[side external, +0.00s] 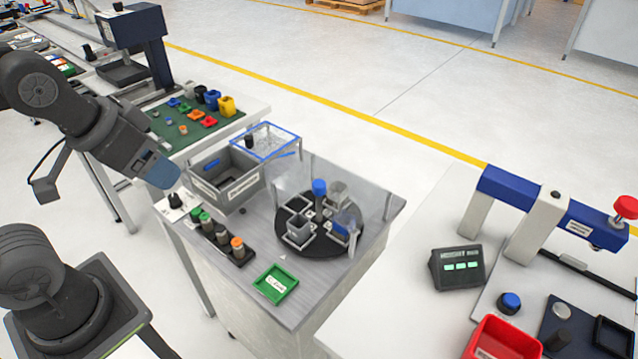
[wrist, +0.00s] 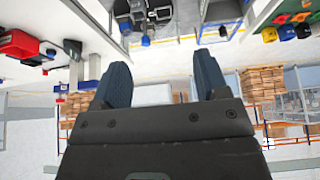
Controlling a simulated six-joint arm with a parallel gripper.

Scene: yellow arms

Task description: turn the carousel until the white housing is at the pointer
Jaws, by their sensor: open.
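The carousel (side external: 333,252) is a dark round plate on the grey cabinet top, with several pale square holders around a blue-topped post (side external: 319,188). A grey block (side external: 299,227) sits in the front-left holder, and a blue part shows at the right. I cannot tell which piece is the white housing. A small pale mark (side external: 283,257) beside the plate may be the pointer. My gripper (side external: 164,180) is in the air left of the cabinet, apart from the carousel. In the wrist view its two blue fingers (wrist: 158,75) are spread with nothing between them.
A grey bin (side external: 226,185) and a blue-rimmed clear box (side external: 265,140) stand behind the carousel. Clear panels rise around its back and right. A row of coloured knobs (side external: 222,236) and a green tray (side external: 275,285) lie along the near side.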

